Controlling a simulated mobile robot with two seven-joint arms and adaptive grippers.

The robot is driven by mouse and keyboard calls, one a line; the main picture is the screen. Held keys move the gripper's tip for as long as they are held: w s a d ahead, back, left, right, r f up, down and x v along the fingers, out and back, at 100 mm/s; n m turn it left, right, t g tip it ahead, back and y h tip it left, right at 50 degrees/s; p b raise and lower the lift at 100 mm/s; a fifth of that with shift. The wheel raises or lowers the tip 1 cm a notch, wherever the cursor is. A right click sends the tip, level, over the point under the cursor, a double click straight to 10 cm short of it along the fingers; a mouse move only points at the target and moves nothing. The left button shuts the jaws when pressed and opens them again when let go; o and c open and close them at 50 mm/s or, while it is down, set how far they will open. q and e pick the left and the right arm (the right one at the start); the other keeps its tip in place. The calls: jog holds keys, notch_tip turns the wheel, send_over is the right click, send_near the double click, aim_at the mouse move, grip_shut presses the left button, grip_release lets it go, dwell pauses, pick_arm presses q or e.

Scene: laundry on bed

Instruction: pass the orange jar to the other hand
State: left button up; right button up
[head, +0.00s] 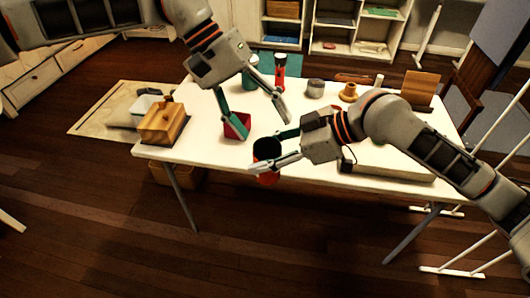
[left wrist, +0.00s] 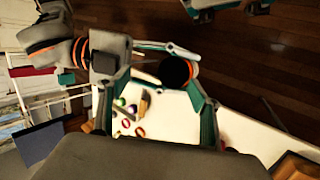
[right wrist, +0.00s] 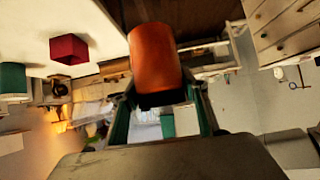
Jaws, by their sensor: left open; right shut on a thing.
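The orange jar (head: 268,178) has a dark open top and is held off the table's front edge in the head view. My right gripper (head: 270,153) is shut on it, one finger on each side. In the right wrist view the jar (right wrist: 153,58) fills the space ahead of the fingers. In the left wrist view its dark opening (left wrist: 174,72) shows between the right gripper's fingers. My left gripper (head: 258,124) is open and empty, above the table and slightly behind the jar, its fingers pointing down and apart from the jar.
The white table (head: 205,145) holds a dark red square cup (head: 238,125) below the left gripper. A wooden box (head: 163,123) stands at the left end. A red bottle (head: 280,72), a grey pot (head: 315,87) and other small items stand at the back. Open floor lies in front.

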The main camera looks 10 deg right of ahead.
pick_arm(q)
jog(key=w+r+n+h, duration=0.3)
jog(key=r+n+h, duration=0.3)
jog(key=r+h, duration=0.15)
pick_arm(e)
jog(key=shift+d, duration=0.1)
pick_arm(q)
jog(key=s+d+f+n+t+h, duration=0.25)
jog(key=d+n+h, duration=0.45)
jog(key=n, duration=0.8)
jog(key=w+a+f+m+t+y, duration=0.2)
jog(key=a+f+m+t+y, duration=0.45)
jog(key=f+m, duration=0.9)
jog(key=w+a+f+m+t+y, duration=0.3)
jog(key=a+f+m+t, duration=0.65)
jog(key=m, duration=1.05)
jog(key=s+a+f+n+g+y, duration=0.2)
jog(key=s+a+f+n+y, duration=0.2)
jog(key=s+a+f+n, duration=0.3)
jog(key=s+a+f+n+g+y, duration=0.2)
jog(key=s+a+f+n+y, duration=0.2)
jog(key=s+f, duration=1)
jog(key=a+f+n, duration=0.1)
jog(key=a+n, duration=0.2)
jog(key=a, duration=0.2)
jog(key=shift+s+f+g, duration=0.2)
jog(key=shift+f+g, duration=0.1)
jog(key=shift+g, duration=0.05)
